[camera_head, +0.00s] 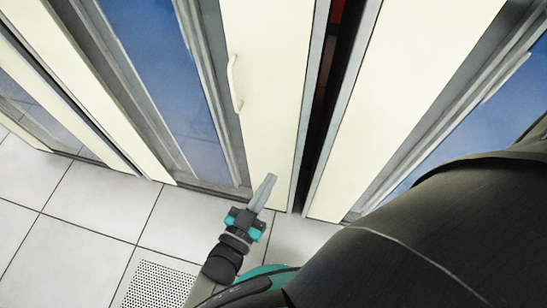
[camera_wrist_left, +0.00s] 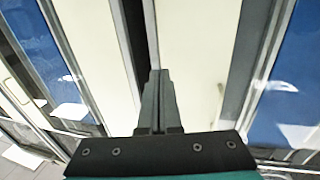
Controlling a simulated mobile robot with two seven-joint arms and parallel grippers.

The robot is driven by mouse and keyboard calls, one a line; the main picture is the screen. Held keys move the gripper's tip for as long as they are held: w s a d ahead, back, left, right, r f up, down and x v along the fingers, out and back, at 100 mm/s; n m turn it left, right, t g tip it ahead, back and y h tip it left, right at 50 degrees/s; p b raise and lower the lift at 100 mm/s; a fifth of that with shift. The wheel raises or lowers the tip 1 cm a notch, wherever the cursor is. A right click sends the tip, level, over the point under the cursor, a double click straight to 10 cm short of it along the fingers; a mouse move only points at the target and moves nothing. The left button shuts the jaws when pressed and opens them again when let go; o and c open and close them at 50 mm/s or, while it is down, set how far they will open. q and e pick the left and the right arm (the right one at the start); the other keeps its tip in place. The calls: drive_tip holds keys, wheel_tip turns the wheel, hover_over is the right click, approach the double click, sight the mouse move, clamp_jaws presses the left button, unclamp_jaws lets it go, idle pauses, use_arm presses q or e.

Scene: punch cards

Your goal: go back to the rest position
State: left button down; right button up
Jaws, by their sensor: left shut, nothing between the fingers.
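My left gripper (camera_head: 264,190) is in the lower middle of the head view, in front of the foot of a cream cabinet door. Its fingers are together and hold nothing. It also shows in the left wrist view (camera_wrist_left: 158,80), with the fingers closed and pointing toward the cabinet fronts. I cannot tell whether the fingertips touch the door. My right gripper is in neither view.
Tall cream cabinet doors (camera_head: 270,80) with blue glass panels (camera_head: 160,70) stand ahead. One door carries a white handle (camera_head: 234,83). A dark narrow gap (camera_head: 322,110) runs between two cabinets. The floor has pale tiles (camera_head: 95,205) and a perforated tile (camera_head: 160,285); open floor lies at lower left.

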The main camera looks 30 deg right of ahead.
use_arm(q)
drive_tip(key=s+a+f+n+g+y, duration=0.1)
drive_tip(key=s+a+f+n+y, duration=0.15)
drive_tip(key=a+f+y, duration=0.6)
drive_tip(key=s+a+f+n+g+y, duration=0.2)
drive_tip(key=a+f+n+y, duration=0.1)
drive_tip(key=a+f, duration=1.05)
drive_tip(key=s+a+f+n+g+y, duration=0.1)
drive_tip(key=s+a+f+g+y, duration=0.1)
drive_tip(key=s+a+f, duration=0.2)
drive_tip(key=s+a+f+n+g+y, duration=0.1)
drive_tip(key=s+a+f+n+g, duration=0.1)
drive_tip(key=s+a, duration=0.6)
wheel_tip(320, 180, down, 2)
drive_tip(key=s+g, duration=0.1)
drive_tip(key=s, duration=0.2)
drive_tip(key=shift+a+y, duration=0.35)
drive_tip(key=shift+a, duration=0.05)
